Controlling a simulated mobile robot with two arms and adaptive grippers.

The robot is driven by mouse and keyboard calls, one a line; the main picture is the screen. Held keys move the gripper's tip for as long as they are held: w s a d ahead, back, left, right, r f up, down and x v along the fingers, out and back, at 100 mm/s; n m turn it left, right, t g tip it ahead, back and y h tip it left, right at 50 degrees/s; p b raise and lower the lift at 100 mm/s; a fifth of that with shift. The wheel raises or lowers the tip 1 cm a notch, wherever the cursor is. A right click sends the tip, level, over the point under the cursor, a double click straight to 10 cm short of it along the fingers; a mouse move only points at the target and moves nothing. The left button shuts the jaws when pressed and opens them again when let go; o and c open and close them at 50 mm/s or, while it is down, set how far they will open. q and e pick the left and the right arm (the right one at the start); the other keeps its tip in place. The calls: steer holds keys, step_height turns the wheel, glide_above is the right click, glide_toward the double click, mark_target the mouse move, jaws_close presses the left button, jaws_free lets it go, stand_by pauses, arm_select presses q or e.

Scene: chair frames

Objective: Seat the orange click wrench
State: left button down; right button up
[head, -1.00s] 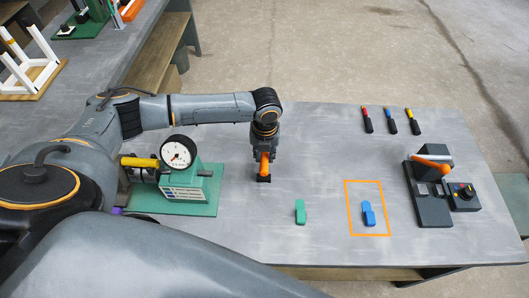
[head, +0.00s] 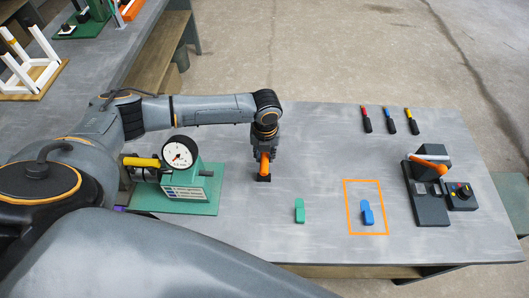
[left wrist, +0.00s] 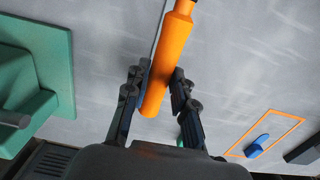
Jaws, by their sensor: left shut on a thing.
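My left gripper (head: 264,176) points down over the table, right of the dial tester. It is shut on the orange click wrench (head: 265,160). In the left wrist view the orange handle (left wrist: 172,58) sits between the two fingers (left wrist: 160,88), and its dark upper end runs out of the picture at the top. The wrench's far end is not visible. I cannot tell whether it touches the table. My right gripper is not in view.
The dial tester (head: 181,154) with a green base and yellow bar stands left of the gripper. Green (head: 299,211) and blue (head: 367,213) pieces lie to the right, the blue inside an orange outline. A black device (head: 432,207) stands farther right. Several small tools (head: 390,121) lie behind.

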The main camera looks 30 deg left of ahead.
arm_select(q)
steer(key=shift+f, duration=0.45)
steer(key=shift+f+b, duration=0.55)
steer(key=shift+f, duration=0.05)
stand_by(0.4)
steer(key=c, duration=1)
jaws_free()
steer(key=shift+c, duration=0.2)
step_height(320, 180, up, 12)
steer(key=shift+s+d, duration=0.15)
steer(key=shift+s, duration=0.05)
